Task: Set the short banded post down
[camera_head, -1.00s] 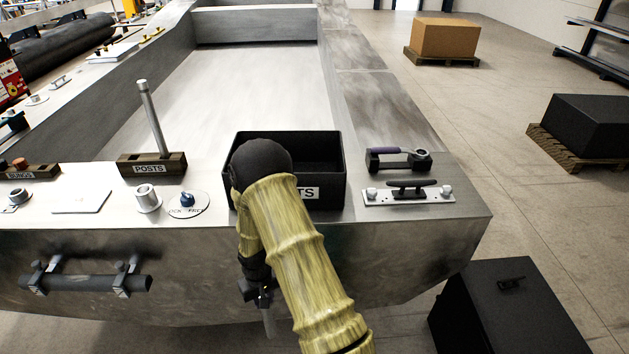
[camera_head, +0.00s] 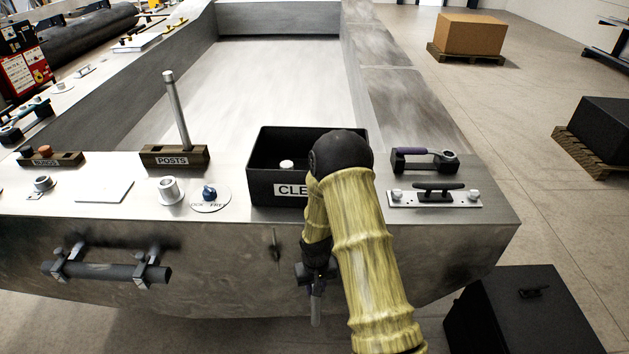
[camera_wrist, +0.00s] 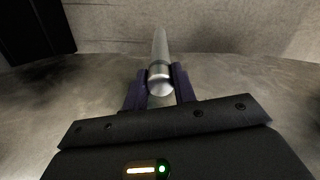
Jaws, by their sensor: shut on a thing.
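My gripper (camera_head: 317,276) hangs in front of the hull's near wall, below deck level, partly hidden by my arm. It is shut on the short post (camera_head: 316,310), whose grey lower part points down below the fingers. In the wrist view the post (camera_wrist: 160,50) is a pale metal cylinder with a darker band near its rounded end. The purple fingers (camera_wrist: 160,92) press on both sides of it. A wooden rack labelled POSTS (camera_head: 158,160) stands on the deck at left, with a taller plain post (camera_head: 178,112) upright in it.
A black bin (camera_head: 262,165) with a partly hidden label stands behind my arm, a pale-topped item inside. A metal collar (camera_head: 170,190), a blue-knobbed round plate (camera_head: 210,198) and a white plate (camera_head: 104,191) sit on the deck. A cleat (camera_head: 437,192) is at right. A bar (camera_head: 115,273) is clamped outside the hull.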

